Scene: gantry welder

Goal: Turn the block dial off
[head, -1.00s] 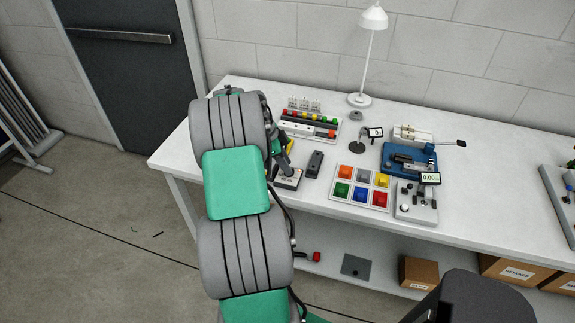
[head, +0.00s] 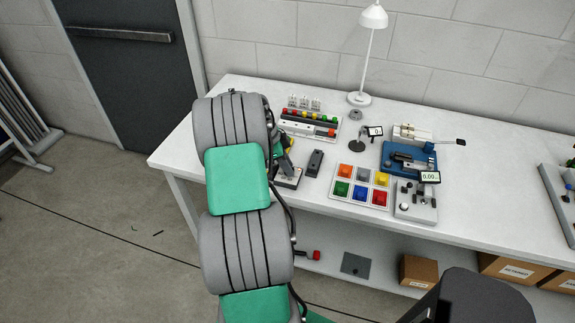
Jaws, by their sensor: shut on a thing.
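A small block with a pale front face (head: 289,183) sits near the front edge of the workbench, just right of my arm. My gripper (head: 289,171) is down at the top of this block and is shut on its dial. The dial itself is hidden by the gripper, so its setting cannot be read. My arm's grey and green links hide the bench to the left of the block.
A dark upright block (head: 314,162) stands close to the right of the gripper. A tray of coloured squares (head: 335,200) lies further right. A rack with coloured knobs (head: 309,137) is behind.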

